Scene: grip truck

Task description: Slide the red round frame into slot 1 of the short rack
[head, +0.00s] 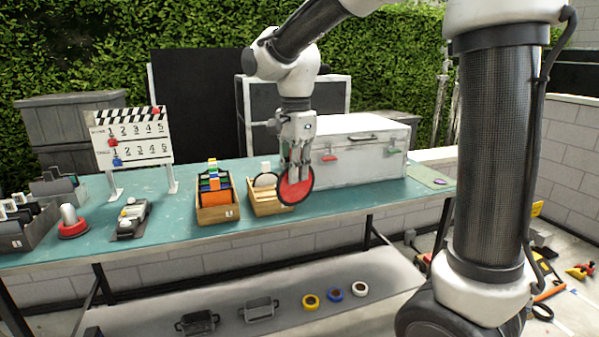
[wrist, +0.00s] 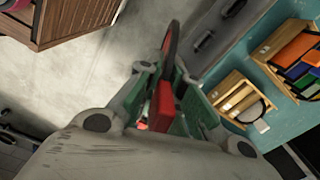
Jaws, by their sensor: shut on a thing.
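The red round frame (head: 296,190) has a dark rim and hangs from my gripper (head: 295,165) in the head view. In the wrist view the frame (wrist: 166,98) shows nearly edge-on between the fingers of my gripper (wrist: 165,85), which is shut on it. A short wooden rack (head: 268,208) stands on the teal table just left of the frame, with a white round piece standing in its back part. This rack also shows in the wrist view (wrist: 228,86), to the right of my fingers. The frame is apart from the rack's slots. I cannot read the slot numbers.
A taller-filled wooden rack (head: 217,212) with coloured pieces stands left of the short rack. A white case (head: 362,150) stands behind and right of my gripper. A clapperboard stand (head: 133,140) and a red-based button (head: 72,225) are farther left on the table (head: 180,225).

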